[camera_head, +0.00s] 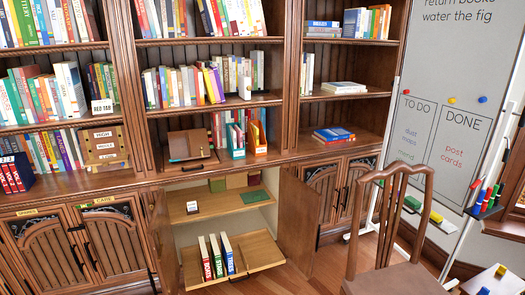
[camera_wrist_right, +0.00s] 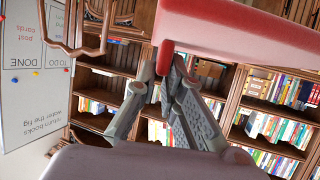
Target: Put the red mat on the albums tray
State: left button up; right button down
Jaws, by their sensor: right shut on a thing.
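My right gripper (camera_wrist_right: 165,80) shows only in the right wrist view, its fingertips shut on a red piece that looks like an edge of the red mat (camera_wrist_right: 163,58). A large pinkish-red surface beside it fills the top right of that view; I cannot tell for sure whether it belongs to the mat. In the head view a wooden pull-out tray (camera_head: 262,250) in the open cabinet carries several upright books at its left. No label shows which is the albums tray. My left gripper is in neither view.
The open cabinet door (camera_head: 298,215) stands to the right. A wooden chair (camera_head: 400,275) and whiteboard (camera_head: 445,100) are at the right. The lower tray's right half is bare.

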aim_at(257, 252)
jog(key=i+l, duration=0.1)
jog(key=i, duration=0.4)
jog(key=i+u, duration=0.15)
jog(key=i, duration=0.35)
jog(key=i+l, duration=0.2)
jog(key=i, duration=0.3)
jog(key=i+l+u, duration=0.15)
jog(key=i, duration=0.4)
